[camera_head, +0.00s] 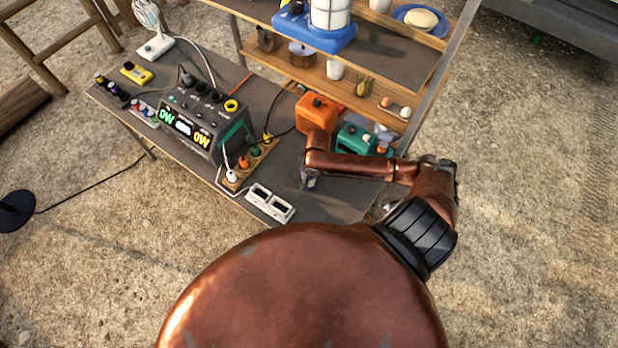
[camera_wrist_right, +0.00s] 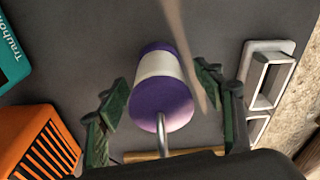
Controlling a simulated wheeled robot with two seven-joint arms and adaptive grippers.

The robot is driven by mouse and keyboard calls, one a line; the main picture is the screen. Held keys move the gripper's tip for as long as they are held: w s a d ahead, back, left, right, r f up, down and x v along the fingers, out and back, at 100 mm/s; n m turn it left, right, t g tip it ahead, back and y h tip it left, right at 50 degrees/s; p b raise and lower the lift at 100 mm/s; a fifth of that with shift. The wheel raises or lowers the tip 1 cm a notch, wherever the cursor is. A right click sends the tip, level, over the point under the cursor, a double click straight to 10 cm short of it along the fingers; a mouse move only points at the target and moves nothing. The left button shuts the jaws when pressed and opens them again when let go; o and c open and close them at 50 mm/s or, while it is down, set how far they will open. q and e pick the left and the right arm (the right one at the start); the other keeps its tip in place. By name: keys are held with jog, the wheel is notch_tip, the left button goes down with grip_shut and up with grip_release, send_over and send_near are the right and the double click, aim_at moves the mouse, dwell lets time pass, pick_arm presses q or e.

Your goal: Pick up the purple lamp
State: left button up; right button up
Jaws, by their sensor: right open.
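The purple lamp (camera_wrist_right: 164,102) is a short purple cylinder with a pale band and a metal rod or hook at its near end. In the wrist view it is between the two green-padded fingers of my open right gripper (camera_wrist_right: 160,84), with gaps on both sides. In the head view my right gripper (camera_head: 309,180) is low over the dark tabletop, and my arm mostly hides the lamp there. My left gripper is not in view.
On the table (camera_head: 290,182), an orange box (camera_head: 316,112) and a green box (camera_head: 356,139) stand behind my right arm. White double sockets (camera_head: 270,203) lie to the left, near a power station (camera_head: 205,120). A blurred thin strip crosses the wrist view.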

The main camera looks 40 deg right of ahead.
jog(key=shift+f, duration=0.25)
jog(key=shift+c, duration=0.6)
jog(key=c, duration=1.5)
jog(key=shift+r, duration=0.1)
